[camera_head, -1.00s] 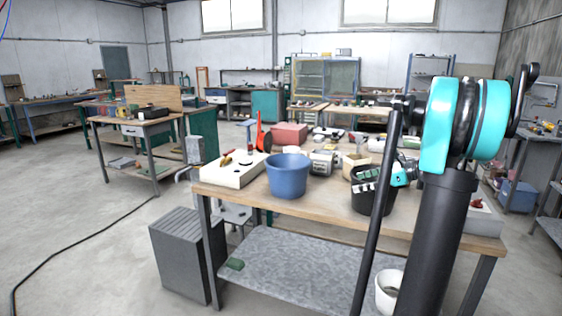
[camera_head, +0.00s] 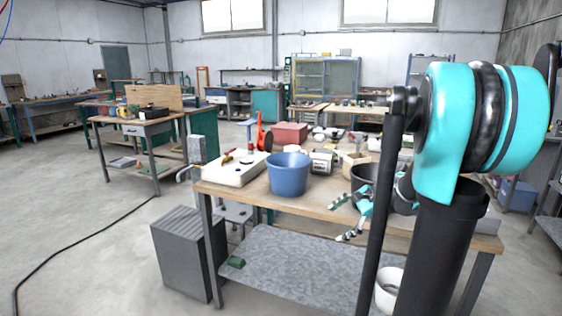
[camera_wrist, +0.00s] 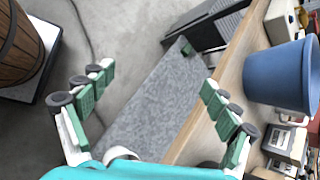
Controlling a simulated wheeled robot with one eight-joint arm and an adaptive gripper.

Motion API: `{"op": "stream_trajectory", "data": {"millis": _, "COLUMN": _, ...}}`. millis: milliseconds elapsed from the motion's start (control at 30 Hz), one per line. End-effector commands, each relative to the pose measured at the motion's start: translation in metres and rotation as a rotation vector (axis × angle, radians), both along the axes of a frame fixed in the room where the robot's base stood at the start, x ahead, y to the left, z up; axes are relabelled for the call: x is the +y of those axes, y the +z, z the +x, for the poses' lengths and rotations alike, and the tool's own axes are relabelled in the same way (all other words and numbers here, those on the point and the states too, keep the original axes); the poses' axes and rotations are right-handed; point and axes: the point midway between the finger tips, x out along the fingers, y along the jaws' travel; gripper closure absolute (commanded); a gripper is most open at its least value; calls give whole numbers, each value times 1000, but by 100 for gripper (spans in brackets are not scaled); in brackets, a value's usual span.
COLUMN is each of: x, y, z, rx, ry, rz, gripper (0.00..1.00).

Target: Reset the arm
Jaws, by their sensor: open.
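My gripper (camera_head: 346,220) is in front of the near edge of the workbench in the head view, partly hidden behind my own arm. In the wrist view my gripper (camera_wrist: 152,95) has its two green-padded fingers spread wide with nothing between them. Below and between them are the bench's grey lower shelf (camera_wrist: 150,110) and the concrete floor. The wooden tabletop (camera_head: 330,212) runs beside the right finger in the wrist view.
A blue bucket (camera_head: 289,174) stands on the tabletop, with a white box (camera_head: 236,170) to its left. A grey ribbed cabinet (camera_head: 185,252) stands left of the bench. Floor on the left is open.

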Motion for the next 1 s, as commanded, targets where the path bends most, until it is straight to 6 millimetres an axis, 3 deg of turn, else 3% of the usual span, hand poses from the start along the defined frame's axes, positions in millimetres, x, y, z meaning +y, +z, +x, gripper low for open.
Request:
{"op": "stream_trajectory", "data": {"millis": 33, "x": 11, "y": -14, "z": -21, "rx": -44, "ry": 75, "rz": -83, "gripper": 12}}
{"op": "stream_trajectory", "data": {"millis": 133, "x": 21, "y": -45, "z": -61, "rx": -153, "ry": 262, "rz": -289, "gripper": 12}}
{"op": "stream_trajectory", "data": {"millis": 300, "x": 18, "y": -90, "z": -125, "rx": -326, "ry": 626, "rz": -627, "gripper": 12}}
{"op": "stream_trajectory", "data": {"millis": 500, "x": 2, "y": -121, "z": -171, "rx": -455, "ry": 972, "rz": -905, "gripper": 12}}
{"op": "stream_trajectory", "data": {"millis": 600, "x": -2, "y": -126, "z": -178, "rx": -478, "ry": 1042, "rz": -958, "gripper": 12}}
{"op": "stream_trajectory", "data": {"millis": 1000, "x": -2, "y": -126, "z": -178, "rx": -478, "ry": 1042, "rz": -958, "gripper": 12}}
